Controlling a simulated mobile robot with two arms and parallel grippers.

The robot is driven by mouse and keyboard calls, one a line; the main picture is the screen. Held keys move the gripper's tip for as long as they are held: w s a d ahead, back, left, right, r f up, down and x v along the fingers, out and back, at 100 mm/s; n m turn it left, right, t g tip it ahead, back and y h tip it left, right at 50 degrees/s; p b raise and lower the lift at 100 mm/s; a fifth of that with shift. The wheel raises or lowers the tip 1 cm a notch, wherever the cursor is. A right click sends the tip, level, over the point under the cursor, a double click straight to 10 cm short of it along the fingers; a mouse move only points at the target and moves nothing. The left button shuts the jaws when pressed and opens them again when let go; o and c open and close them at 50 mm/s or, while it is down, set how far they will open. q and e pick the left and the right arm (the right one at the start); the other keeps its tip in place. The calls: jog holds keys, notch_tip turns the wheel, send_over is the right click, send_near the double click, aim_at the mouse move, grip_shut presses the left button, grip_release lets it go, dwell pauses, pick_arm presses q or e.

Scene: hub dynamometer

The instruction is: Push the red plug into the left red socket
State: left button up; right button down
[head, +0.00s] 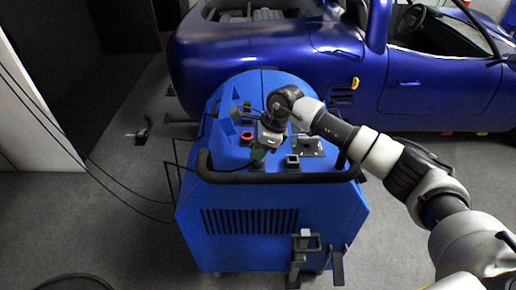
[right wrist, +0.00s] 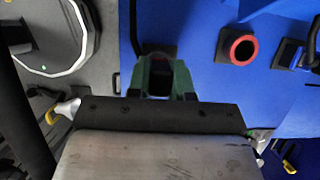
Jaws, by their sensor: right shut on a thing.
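The blue dynamometer cart (head: 225,190) stands in the middle of the head view, with sockets on its sloped top. A red-ringed socket (head: 247,136) is on that top, left of my right gripper (head: 260,152). The red-ringed socket shows open and empty in the right wrist view (right wrist: 240,50). There, the green fingertips of my right gripper (right wrist: 165,78) are shut on a dark piece, apparently the plug, largely hidden between them. They are over a dark square mount, to the left of the red ring. I cannot tell whether the piece touches it. My left gripper is out of view.
A black handle bar (head: 280,177) runs along the cart's front edge. Dark square mounts (head: 292,161) sit right of the gripper. A blue car (head: 430,85) stands behind the cart. Black cables (head: 110,190) hang at the left.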

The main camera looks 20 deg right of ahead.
jog(key=shift+r, duration=0.15)
jog(key=shift+r+p, duration=1.1)
jog(key=shift+r, duration=0.85)
jog(key=shift+w+f+b, duration=0.1)
jog(key=shift+w+b, duration=0.35)
jog(key=shift+w, duration=0.05)
jog(key=w+b, duration=0.5)
jog(key=w, duration=0.4)
jog(key=shift+w+b, duration=0.3)
jog(key=shift+b, duration=0.1)
